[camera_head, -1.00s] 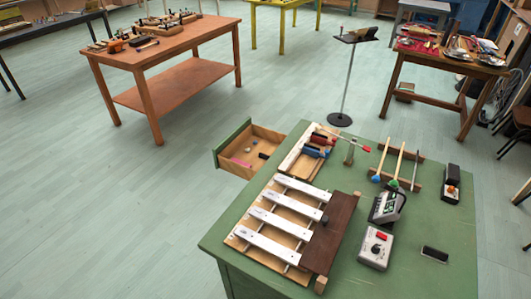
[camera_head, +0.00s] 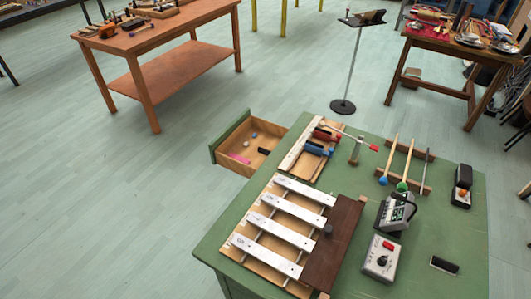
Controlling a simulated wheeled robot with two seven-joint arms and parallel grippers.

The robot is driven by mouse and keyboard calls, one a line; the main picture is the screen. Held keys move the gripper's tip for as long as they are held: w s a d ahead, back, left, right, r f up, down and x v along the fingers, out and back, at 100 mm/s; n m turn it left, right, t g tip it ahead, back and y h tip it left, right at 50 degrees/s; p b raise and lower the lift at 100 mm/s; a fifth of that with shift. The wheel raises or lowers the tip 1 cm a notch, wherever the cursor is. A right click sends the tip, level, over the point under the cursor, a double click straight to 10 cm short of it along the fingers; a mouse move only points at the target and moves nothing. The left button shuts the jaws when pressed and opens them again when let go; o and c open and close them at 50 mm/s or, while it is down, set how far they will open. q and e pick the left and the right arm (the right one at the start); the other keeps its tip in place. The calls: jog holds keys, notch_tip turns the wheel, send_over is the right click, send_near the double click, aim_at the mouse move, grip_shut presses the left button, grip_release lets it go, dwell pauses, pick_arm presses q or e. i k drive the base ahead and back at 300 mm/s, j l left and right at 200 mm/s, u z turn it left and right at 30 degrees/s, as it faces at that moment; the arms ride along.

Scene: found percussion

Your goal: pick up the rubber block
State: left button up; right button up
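No object can be identified for certain as the rubber block. A small dark block (camera_head: 263,151) lies in the open drawer of the green table, near a pink bar (camera_head: 239,158) and small balls. A flat black rectangular piece (camera_head: 444,265) lies on the green tabletop at the front right; its material cannot be told. Neither of my grippers shows in the head view.
The green table (camera_head: 222,245) carries a white-bar metallophone (camera_head: 277,232), mallets (camera_head: 389,160), a grey box with a red button (camera_head: 381,258) and another device (camera_head: 396,212). The open drawer (camera_head: 216,152) juts out left. Floor to the left is clear.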

aim_at(267, 152)
jog(key=k+j+u, duration=0.1)
jog(key=k+u, duration=0.15)
jog(key=k, duration=0.4)
jog(key=j+u, duration=0.15)
jog(key=u, duration=1.55)
jog(key=i, duration=0.75)
jog(key=i+j, duration=0.15)
jog(key=i, duration=0.65)
jog(key=i+l+z, duration=0.2)
jog(key=i+z, duration=1.05)
jog(key=i+j+z, duration=0.2)
jog(key=i+z, duration=0.25)
jog(key=i+l+z, duration=0.1)
jog(key=i+z, duration=0.3)
jog(key=i, duration=0.4)
jog(key=i+j+z, duration=0.2)
jog(key=i+z, duration=0.2)
jog(key=i, duration=0.45)
